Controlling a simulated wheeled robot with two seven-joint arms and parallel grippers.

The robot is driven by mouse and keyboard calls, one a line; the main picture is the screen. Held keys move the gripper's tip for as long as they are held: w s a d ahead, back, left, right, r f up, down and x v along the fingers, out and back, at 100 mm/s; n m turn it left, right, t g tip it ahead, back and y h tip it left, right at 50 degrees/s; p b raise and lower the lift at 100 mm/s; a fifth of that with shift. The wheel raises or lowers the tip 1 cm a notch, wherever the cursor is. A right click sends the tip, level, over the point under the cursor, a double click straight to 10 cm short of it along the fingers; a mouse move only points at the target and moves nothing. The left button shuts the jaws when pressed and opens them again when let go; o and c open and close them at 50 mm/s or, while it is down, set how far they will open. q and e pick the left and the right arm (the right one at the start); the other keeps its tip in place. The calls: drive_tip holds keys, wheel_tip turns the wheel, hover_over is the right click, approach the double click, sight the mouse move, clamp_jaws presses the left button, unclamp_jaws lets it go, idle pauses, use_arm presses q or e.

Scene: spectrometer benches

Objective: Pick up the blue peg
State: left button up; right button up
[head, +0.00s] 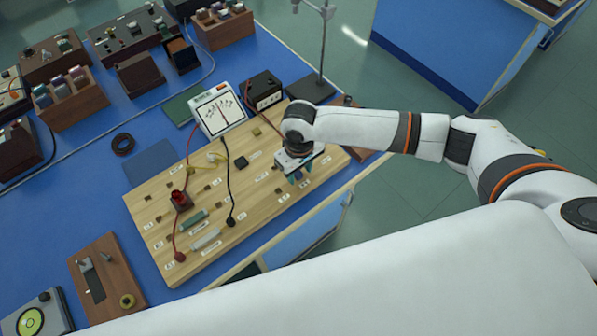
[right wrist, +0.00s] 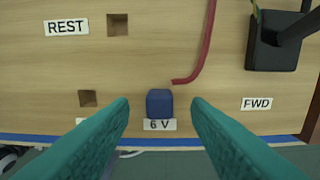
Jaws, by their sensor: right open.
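The blue peg (right wrist: 159,102) stands in the wooden board (right wrist: 215,95), just above the "6 V" label (right wrist: 159,125) in the right wrist view. My right gripper (right wrist: 159,112) is open, with one teal finger on each side of the peg in the picture and a gap on both sides. Nothing is held. In the head view my right gripper (head: 297,178) points down over the right part of the board (head: 160,225), and I cannot make out the peg clearly there. My left gripper is not in view.
A red wire (right wrist: 203,50) ends close to the peg, and a black block (right wrist: 268,52) is to its right. Empty square holes and a "REST" label (right wrist: 66,27) are to the left. A meter (head: 220,110) and a metal stand (head: 323,50) are behind the board.

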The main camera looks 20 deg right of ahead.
drive_tip(key=shift+f, duration=0.4)
drive_tip(key=shift+c, duration=0.5)
clamp_jaws()
drive_tip(key=shift+r, duration=0.1)
